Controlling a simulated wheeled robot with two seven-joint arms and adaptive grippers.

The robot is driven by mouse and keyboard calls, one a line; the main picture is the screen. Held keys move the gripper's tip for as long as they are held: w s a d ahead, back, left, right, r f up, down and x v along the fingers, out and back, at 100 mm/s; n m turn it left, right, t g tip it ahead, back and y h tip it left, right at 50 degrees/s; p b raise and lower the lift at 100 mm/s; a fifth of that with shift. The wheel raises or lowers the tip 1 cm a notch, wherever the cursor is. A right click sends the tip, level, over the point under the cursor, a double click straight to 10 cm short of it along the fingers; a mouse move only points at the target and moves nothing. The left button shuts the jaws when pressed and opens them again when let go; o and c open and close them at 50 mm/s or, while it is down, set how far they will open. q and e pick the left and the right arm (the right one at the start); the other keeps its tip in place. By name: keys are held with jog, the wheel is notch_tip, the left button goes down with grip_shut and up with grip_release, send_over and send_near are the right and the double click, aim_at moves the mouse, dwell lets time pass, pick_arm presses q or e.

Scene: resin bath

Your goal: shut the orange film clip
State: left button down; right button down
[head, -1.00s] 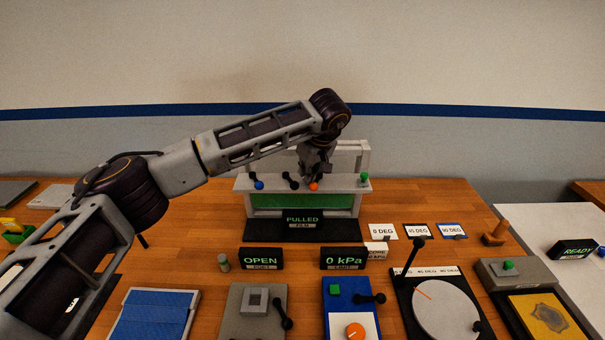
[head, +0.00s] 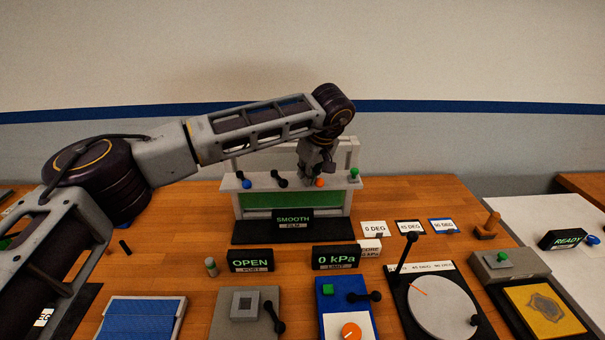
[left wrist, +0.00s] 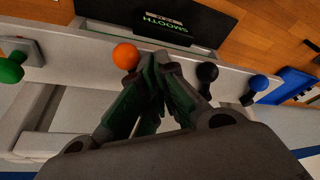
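The orange film clip shows as an orange ball (head: 319,182) on the white top bar of the film station; it also shows in the left wrist view (left wrist: 126,55), just left of my fingertips. Its lever is largely hidden by my gripper. My left gripper (head: 311,174) is at the bar, beside and behind the orange ball. In the left wrist view my left gripper (left wrist: 158,68) has its fingers together, with nothing visible between them; whether they touch the clip's lever is unclear. The film sign (head: 293,219) reads SMOOTH. My right gripper is not in view.
On the same bar are a black lever (head: 279,179), a blue-tipped lever (head: 247,184) and a green knob (head: 354,173). In front stand OPEN (head: 250,264) and 0 kPa (head: 336,257) signs. A round dial plate (head: 441,306) is at front right.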

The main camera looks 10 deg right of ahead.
pick_arm(q)
jog(key=shift+s+d+r, duration=0.15)
jog(key=shift+s+d, duration=0.1)
jog(key=shift+d, duration=0.05)
jog(key=shift+w+a, duration=0.1)
jog(key=shift+w, duration=0.1)
jog(key=v, duration=1.2)
dwell(0.3)
jog(key=shift+s, duration=0.1)
dwell(0.3)
